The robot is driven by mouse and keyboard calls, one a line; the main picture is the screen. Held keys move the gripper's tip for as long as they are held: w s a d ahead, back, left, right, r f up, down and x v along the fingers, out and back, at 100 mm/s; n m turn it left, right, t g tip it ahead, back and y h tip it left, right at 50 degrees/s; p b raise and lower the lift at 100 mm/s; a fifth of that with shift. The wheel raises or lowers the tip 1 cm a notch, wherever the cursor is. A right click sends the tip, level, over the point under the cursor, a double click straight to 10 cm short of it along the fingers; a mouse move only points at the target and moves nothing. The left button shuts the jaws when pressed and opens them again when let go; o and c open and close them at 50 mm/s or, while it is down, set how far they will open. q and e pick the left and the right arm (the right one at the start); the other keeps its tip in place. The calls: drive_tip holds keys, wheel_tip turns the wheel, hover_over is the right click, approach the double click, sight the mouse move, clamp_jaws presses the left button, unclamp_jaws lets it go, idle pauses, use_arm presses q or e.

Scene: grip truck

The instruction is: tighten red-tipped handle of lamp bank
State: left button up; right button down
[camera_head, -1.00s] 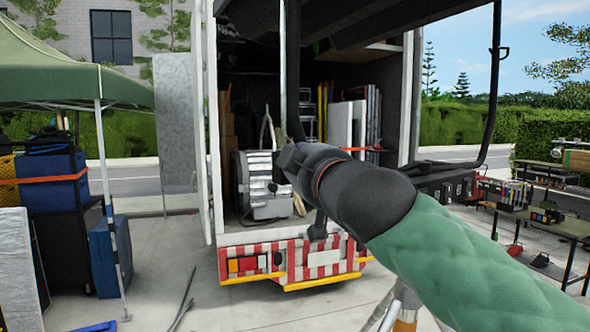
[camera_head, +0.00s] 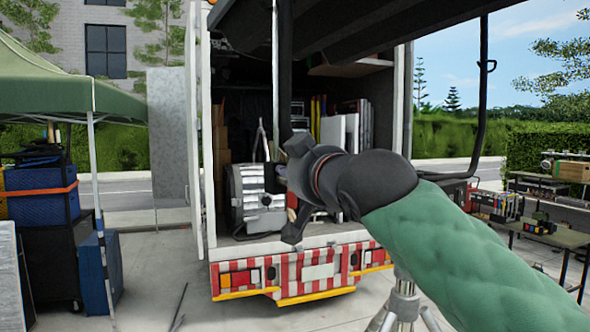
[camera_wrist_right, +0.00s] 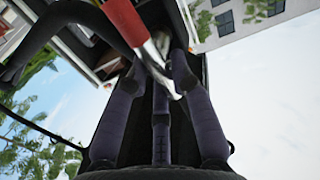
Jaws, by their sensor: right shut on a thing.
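A red-tipped metal handle (camera_wrist_right: 126,22) is at the top middle of the right wrist view. Its bare metal part (camera_wrist_right: 160,66) lies between the fingertips of my right gripper (camera_wrist_right: 165,80), which is shut on it. In the head view my right gripper (camera_head: 290,190) is near the middle, and the handle is mostly hidden by it. A large black panel (camera_head: 400,40) hangs overhead, apparently the lamp bank, with a dark upright (camera_head: 284,75) above the gripper. A black bent bar (camera_wrist_right: 62,20) passes close to the handle in the wrist view. My left gripper is out of view.
An open truck (camera_head: 203,150) holding a silver lamp-like unit (camera_head: 246,195) stands behind the gripper. A metal stand (camera_head: 403,300) rises below my right arm. A green canopy (camera_head: 70,90) and cases are at left, tables (camera_head: 560,235) at right. Paved ground lies between.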

drive_tip(key=c, duration=1.2)
unclamp_jaws()
drive_tip(key=shift+a, duration=0.1)
drive_tip(key=shift+o, duration=0.6)
drive_tip(key=shift+a, duration=0.15)
drive_tip(key=v, duration=1.2)
drive_tip(key=shift+w, duration=0.1)
